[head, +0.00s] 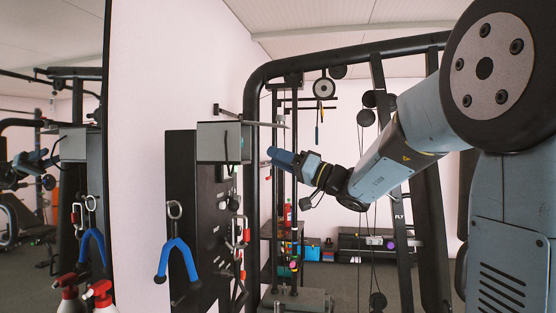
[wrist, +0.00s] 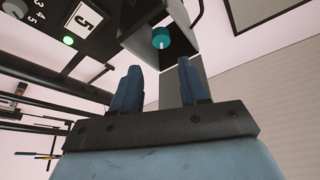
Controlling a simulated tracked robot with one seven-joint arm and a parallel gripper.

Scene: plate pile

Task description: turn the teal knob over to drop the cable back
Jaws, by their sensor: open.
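The teal knob (wrist: 161,38) shows in the wrist view on the dark face of a box, with a pale mark on its lower edge. My gripper (wrist: 159,66) is open, its two blue fingers apart and empty, and the knob appears beyond and between the fingertips, not touched. In the head view my gripper (head: 270,156) reaches left, just right of the grey box (head: 220,142) on the black panel (head: 181,190). I cannot make out the cable for certain in either view.
Carabiners (head: 238,232) and a blue-handled strap (head: 177,258) hang on and near the panel. A black rack frame (head: 252,180) stands close behind my gripper.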

